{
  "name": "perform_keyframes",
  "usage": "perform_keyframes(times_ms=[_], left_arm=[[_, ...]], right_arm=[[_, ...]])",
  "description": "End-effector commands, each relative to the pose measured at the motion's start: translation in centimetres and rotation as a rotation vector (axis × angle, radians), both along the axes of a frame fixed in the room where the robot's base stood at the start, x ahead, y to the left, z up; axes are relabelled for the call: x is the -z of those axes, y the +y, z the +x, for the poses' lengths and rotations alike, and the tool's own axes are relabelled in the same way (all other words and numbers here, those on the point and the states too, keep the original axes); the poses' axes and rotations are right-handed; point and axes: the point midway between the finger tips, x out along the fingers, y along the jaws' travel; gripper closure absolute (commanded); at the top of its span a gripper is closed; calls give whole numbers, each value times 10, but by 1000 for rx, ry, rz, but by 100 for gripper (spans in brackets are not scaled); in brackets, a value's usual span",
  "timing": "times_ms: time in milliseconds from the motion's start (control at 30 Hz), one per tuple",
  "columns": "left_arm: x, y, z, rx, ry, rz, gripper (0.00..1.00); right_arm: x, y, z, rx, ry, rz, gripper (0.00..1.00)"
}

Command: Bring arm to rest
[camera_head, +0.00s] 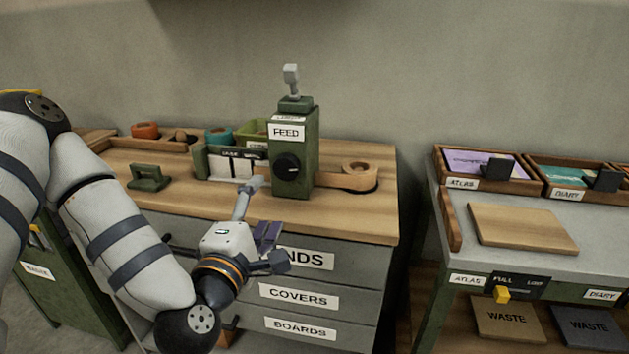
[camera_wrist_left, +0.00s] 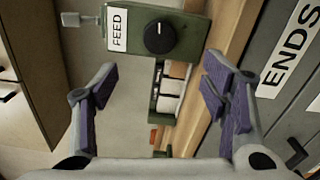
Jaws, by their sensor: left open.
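My left arm (camera_head: 125,235) reaches in from the left of the head view, in front of the wooden workbench. My left gripper (camera_head: 260,210) is open and empty, in front of the bench's front edge and the drawers. In the left wrist view its two purple-padded fingers (camera_wrist_left: 160,82) stand wide apart with nothing between them. The green FEED box (camera_head: 292,152) with a black knob stands on the bench beyond the gripper. It also shows in the left wrist view (camera_wrist_left: 180,42), past the fingers. My right gripper is not in view.
Drawers labelled COVERS (camera_head: 298,297) and BOARDS lie below the bench top; the ENDS label is partly hidden. A green handled block (camera_head: 148,178) sits on the bench. A grey table (camera_head: 480,245) with trays and a wooden board (camera_head: 522,228) stands at right, across a gap.

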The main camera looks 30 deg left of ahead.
Motion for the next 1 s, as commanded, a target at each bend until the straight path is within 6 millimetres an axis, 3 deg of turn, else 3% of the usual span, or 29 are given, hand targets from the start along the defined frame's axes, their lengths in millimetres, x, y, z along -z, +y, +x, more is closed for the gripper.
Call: perform_keyframes(times_ms=[67,133,167,267,300,367,400,500,600,700,800,1000], left_arm=[[5,-3,0,14,19,13,33],[27,-19,-2,77,108,77,33],[44,-29,-4,123,171,124,33],[121,-70,-32,355,458,346,33],[154,-83,-53,465,580,444,33],[199,-97,-91,637,751,584,33],[226,-102,-120,759,862,674,33],[274,-100,-197,1060,1101,873,33],[296,-86,-260,1318,1273,1009,33],[303,-73,-299,1490,1373,1081,33],[303,-67,-315,1562,1410,1104,33],[303,-67,-316,1567,1412,1106,33]], right_arm=[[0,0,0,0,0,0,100],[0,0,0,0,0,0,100],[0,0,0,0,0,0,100],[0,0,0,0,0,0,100],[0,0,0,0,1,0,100],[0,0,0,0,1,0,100],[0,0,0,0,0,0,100],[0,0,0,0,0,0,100],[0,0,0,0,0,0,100],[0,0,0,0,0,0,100],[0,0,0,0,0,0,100],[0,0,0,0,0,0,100]])
